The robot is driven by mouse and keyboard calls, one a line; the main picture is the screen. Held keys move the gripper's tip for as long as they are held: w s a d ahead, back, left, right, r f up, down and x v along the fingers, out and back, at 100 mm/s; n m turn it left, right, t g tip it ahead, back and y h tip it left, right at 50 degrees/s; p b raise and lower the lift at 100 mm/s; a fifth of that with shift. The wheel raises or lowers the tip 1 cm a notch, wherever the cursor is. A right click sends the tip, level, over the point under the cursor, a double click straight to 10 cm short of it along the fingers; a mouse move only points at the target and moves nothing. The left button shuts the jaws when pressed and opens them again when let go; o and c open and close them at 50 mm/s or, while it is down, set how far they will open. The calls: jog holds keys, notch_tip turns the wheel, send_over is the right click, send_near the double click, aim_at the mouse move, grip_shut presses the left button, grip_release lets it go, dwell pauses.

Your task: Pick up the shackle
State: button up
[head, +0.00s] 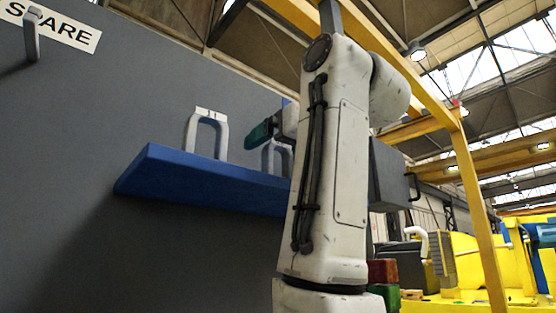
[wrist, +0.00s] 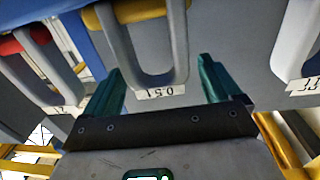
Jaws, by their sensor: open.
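In the wrist view a grey U-shaped shackle (wrist: 178,45) with a yellow part hangs between the two teal fingers of my open gripper (wrist: 161,66). Its rounded end, with a white number label upside down in the picture, points toward the palm. I see no clear contact with the fingers. A second shackle (wrist: 38,80) with a red part is at the left, and a third (wrist: 290,50) at the right edge. In the head view one shackle (head: 222,139) stands upright on the blue shelf; another (head: 269,160) is partly behind my arm. A teal finger of my gripper (head: 262,133) shows above it.
The blue shelf (head: 180,180) juts from a dark grey wall (head: 80,130). A hook (head: 31,40) sits by a SPARE sign (head: 65,27) at upper left. Neighbouring shackles stand close on both sides of my gripper. Yellow beams and machinery (head: 470,260) are at the right.

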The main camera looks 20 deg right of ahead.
jog(key=c, duration=1.3)
jog(key=shift+o, duration=0.2)
jog(key=shift+r, duration=0.1)
